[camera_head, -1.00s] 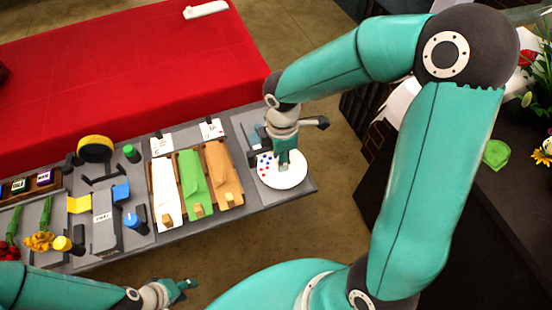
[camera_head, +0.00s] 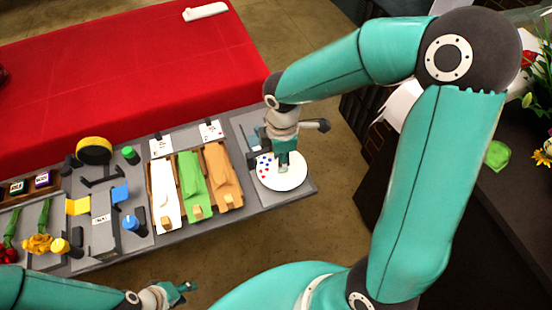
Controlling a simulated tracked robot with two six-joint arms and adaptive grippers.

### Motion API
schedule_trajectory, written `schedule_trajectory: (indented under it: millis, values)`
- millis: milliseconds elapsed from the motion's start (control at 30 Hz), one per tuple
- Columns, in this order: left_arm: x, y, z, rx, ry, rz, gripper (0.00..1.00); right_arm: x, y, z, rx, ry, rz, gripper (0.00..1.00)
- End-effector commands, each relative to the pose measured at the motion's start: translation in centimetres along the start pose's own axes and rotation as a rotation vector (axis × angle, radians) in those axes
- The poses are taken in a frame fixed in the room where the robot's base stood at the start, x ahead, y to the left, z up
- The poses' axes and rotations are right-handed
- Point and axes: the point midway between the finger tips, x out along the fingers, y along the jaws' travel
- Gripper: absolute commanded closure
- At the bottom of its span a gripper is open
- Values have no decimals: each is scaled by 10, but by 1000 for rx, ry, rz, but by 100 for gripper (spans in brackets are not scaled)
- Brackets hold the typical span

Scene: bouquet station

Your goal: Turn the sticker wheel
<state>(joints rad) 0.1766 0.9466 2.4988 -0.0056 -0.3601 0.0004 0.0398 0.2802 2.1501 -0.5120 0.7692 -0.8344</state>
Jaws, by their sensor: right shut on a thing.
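The sticker wheel (camera_head: 289,182) is a white disc at the right end of the grey bench. Red and blue dots show on its left part. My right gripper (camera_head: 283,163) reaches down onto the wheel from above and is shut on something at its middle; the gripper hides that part. My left gripper (camera_head: 185,288) is low in the picture, in front of the bench and away from the wheel. Its fingers are too small to tell whether they are open or shut.
Left of the wheel, trays hold white (camera_head: 166,193), green (camera_head: 193,181) and orange (camera_head: 220,174) wrapping. A yellow tape roll (camera_head: 94,150), colored knobs and flowers (camera_head: 38,243) lie further left. A red-covered table (camera_head: 130,70) stands behind. Floor is free right of the bench.

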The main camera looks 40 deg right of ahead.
Motion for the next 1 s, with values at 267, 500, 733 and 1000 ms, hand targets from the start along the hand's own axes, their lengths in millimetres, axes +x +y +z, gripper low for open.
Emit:
schedule_trajectory:
  millis: [267, 500, 733, 1000]
  values:
    - [0, 0, 0, 0, 0, 0, 60, -3, 5, 2, 0, 1, 17, 100]
    - [0, 0, 0, 0, 0, 0, 60, -3, 5, 2, 0, 1, 17, 100]
    - [0, 0, 0, 0, 0, 0, 60, -3, 5, 1, 0, 1, 15, 59]
    - [-6, 2, 0, 0, 0, 0, 60, -11, 8, 3, 1, 3, 22, 59]
